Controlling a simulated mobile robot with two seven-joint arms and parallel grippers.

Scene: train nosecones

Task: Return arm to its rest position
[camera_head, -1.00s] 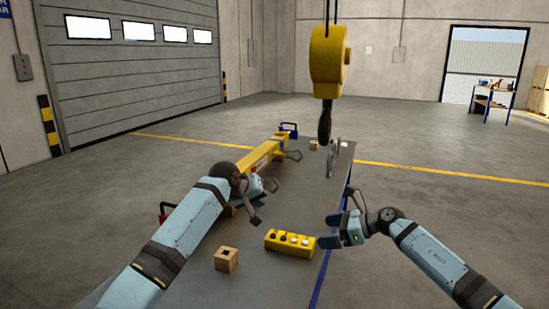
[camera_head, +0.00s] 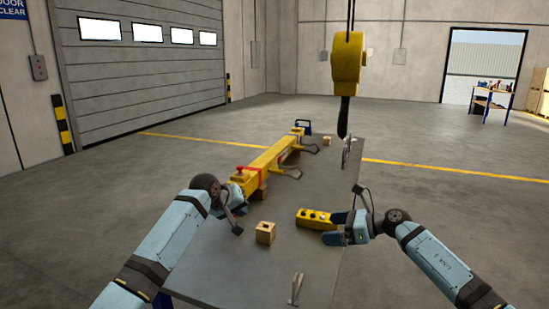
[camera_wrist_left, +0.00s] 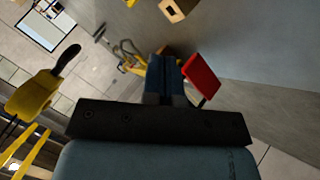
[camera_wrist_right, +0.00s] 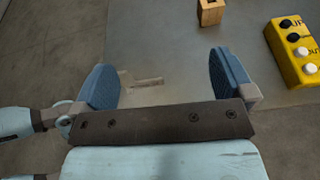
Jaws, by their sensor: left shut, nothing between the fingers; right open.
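My left arm (camera_head: 177,236) comes in from the left in the head view, its wrist over the table's left edge. Its gripper is mostly hidden there. In the left wrist view the left gripper (camera_wrist_left: 165,65) is shut and empty, with a red block-like part (camera_wrist_left: 200,76) close beside its fingers. My right gripper (camera_head: 338,228) is at the table's right side, its fingers appearing close to the yellow button box (camera_head: 316,218). In the right wrist view the right gripper (camera_wrist_right: 162,78) is open and empty. The button box (camera_wrist_right: 297,50) lies apart, beyond its right finger.
A grey table (camera_head: 215,280) carries a yellow beam (camera_head: 272,163), a wooden block (camera_head: 265,232) and a small metal T-piece (camera_head: 296,290). A yellow hoist block (camera_head: 347,65) with a dark hook hangs over the far right. Open floor (camera_head: 450,230) lies right of the table.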

